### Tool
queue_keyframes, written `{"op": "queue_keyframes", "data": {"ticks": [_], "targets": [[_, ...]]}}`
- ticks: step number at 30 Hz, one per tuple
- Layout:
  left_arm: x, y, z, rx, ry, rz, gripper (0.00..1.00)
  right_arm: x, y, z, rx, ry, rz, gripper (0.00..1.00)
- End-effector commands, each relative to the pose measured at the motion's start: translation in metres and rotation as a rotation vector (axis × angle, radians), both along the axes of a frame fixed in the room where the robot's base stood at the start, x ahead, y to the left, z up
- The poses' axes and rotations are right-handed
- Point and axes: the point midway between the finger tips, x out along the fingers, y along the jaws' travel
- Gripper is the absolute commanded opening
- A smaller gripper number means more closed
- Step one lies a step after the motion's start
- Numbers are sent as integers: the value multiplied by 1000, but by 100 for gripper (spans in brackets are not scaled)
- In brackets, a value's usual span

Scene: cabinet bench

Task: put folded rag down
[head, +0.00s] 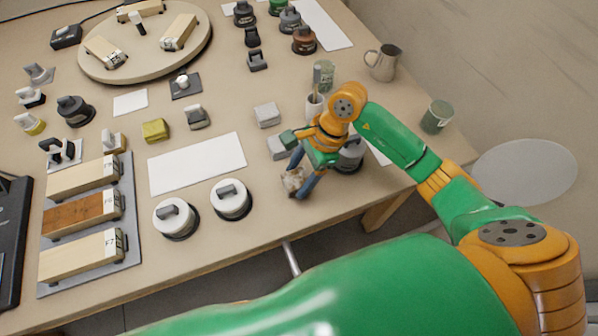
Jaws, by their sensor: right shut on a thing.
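My right gripper (297,185) reaches in from the right over the front part of the table. The rag is partly hidden by the fingers. It is close to the tabletop (270,205) near the front edge, and I cannot tell whether it touches. My left gripper is not in view.
A white sheet (197,163) and two white round canisters (231,199) (175,218) lie to the left. Grey blocks (267,114) stand behind the gripper. A metal pitcher (383,63) and a green cup (436,117) stand at right. Bare table shows right of the canisters.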

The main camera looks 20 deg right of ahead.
Motion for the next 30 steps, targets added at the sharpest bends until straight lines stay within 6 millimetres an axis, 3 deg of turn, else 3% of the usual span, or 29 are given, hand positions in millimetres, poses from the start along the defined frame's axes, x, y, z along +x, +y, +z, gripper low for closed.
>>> {"op": "queue_keyframes", "data": {"ticks": [10,11,13,14,25,30], "targets": [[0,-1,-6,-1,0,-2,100,0,0,-5,0,-1,1,16],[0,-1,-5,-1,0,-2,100,0,0,-3,1,-1,1,77],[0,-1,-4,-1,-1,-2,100,0,0,-3,1,-1,1,96],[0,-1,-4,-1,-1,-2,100,0,0,-3,1,-1,1,99],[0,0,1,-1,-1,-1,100,1,-1,5,0,-3,-1,99],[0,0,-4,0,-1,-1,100,3,-17,38,-2,-7,-3,99]]}}
